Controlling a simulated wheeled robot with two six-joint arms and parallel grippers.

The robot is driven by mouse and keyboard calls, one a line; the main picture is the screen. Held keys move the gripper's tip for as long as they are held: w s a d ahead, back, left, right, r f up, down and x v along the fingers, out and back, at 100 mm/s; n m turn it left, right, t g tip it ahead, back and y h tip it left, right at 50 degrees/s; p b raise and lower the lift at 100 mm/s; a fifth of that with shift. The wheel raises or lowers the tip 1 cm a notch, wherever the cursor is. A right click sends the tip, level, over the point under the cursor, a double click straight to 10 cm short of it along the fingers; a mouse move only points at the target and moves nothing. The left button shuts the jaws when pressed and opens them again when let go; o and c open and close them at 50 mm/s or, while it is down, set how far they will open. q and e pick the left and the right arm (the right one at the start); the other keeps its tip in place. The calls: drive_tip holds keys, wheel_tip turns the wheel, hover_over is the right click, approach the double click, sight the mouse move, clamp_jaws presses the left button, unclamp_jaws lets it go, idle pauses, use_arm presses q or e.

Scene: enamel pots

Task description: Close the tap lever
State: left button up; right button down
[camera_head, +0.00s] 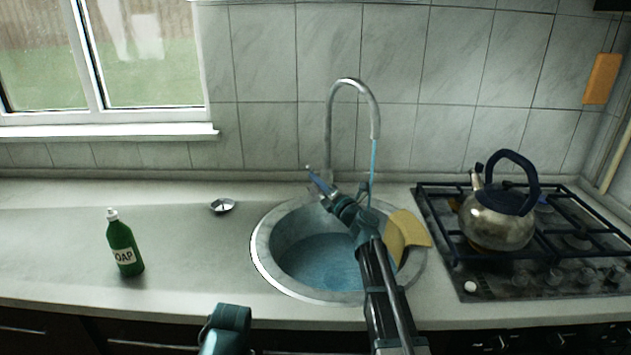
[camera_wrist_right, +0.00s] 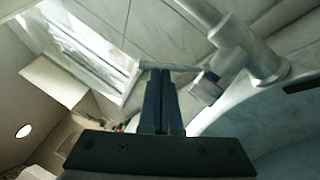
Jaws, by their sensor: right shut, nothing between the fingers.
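The chrome tap (camera_head: 348,84) stands behind the sink, and a blue stream of water (camera_head: 374,160) runs from its spout. Its base also shows in the right wrist view (camera_wrist_right: 240,45). The tap lever (camera_wrist_right: 185,68) is a thin pale rod sticking out sideways from the tap's base. My right gripper (camera_head: 313,176) is shut and empty at the lever, left of the tap base. In the right wrist view its fingertips (camera_wrist_right: 161,72) overlap the lever; I cannot tell whether they touch it. Part of my left arm shows at the bottom, but its gripper does not.
The round sink (camera_head: 262,262) holds water, and a yellow cloth (camera_head: 408,232) hangs on its right rim. A green soap bottle (camera_head: 124,246) and a small drain strainer (camera_head: 222,206) are on the left counter. A kettle (camera_head: 492,220) sits on the stove at right. The left counter is mostly free.

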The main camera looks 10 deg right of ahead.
drive_tip(key=shift+w+d+r+p, duration=0.25)
drive_tip(key=shift+r+p, duration=0.05)
drive_tip(key=shift+r, duration=0.05)
drive_tip(key=shift+w+d+r+p, duration=0.4)
drive_tip(key=shift+w+d, duration=0.1)
drive_tip(key=shift+d, duration=0.1)
drive_tip(key=shift+w+d+r+p, duration=0.4)
drive_tip(key=shift+w+d, duration=0.1)
drive_tip(key=shift+d, duration=0.1)
drive_tip(key=shift+s, duration=0.1)
